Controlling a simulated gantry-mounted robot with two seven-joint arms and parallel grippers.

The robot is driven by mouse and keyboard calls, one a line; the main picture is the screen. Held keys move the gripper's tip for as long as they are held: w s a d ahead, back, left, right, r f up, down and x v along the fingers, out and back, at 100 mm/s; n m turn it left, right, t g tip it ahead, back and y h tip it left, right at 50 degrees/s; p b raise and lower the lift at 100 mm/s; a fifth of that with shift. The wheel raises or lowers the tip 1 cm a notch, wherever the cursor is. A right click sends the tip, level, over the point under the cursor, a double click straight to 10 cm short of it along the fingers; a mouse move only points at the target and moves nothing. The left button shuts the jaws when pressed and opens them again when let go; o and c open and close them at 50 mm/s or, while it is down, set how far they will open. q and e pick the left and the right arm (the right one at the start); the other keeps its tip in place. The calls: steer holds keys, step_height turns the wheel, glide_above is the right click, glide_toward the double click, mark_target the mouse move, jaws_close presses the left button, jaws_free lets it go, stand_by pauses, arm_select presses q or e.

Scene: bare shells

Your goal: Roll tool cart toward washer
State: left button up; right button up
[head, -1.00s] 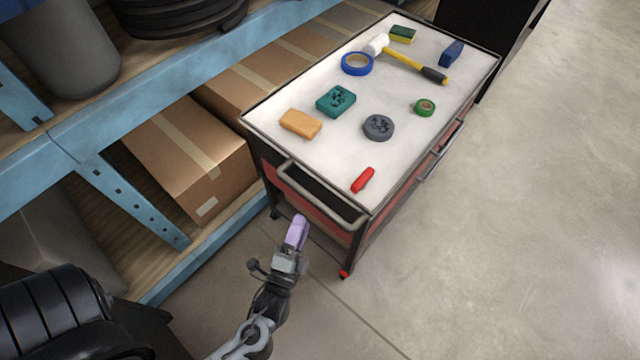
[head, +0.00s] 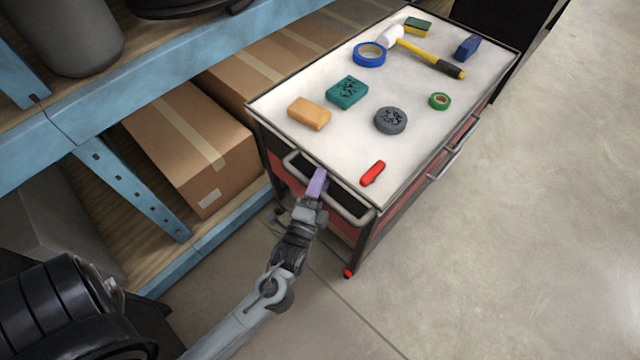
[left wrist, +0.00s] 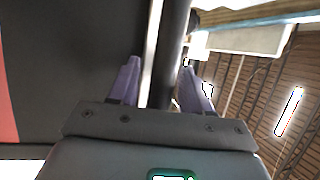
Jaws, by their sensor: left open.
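The tool cart (head: 284,104) has a white top, a dark frame and red sides. It stands beside the blue shelving. Its push handle (head: 349,216) is a grey bar on the near end. My left gripper (head: 318,180) is at this handle, with its purple fingers reaching the bar. In the left wrist view the open fingers (left wrist: 158,85) stand on either side of a dark bar (left wrist: 171,55), which looks like the handle; contact cannot be told. The washer cannot be made out. My right gripper is not in view.
The cart top carries a hammer (head: 430,58), a blue tape roll (head: 369,54), an orange block (head: 309,113) and a red item (head: 373,172), among others. Blue shelving with cardboard boxes (head: 190,145) lines the left. Concrete floor (head: 540,220) is clear on the right. A black cabinet (head: 497,22) stands behind the cart.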

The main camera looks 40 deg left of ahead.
arm_select(q)
steer(key=shift+w, duration=0.1)
steer(key=shift+c, duration=0.5)
jaws_close()
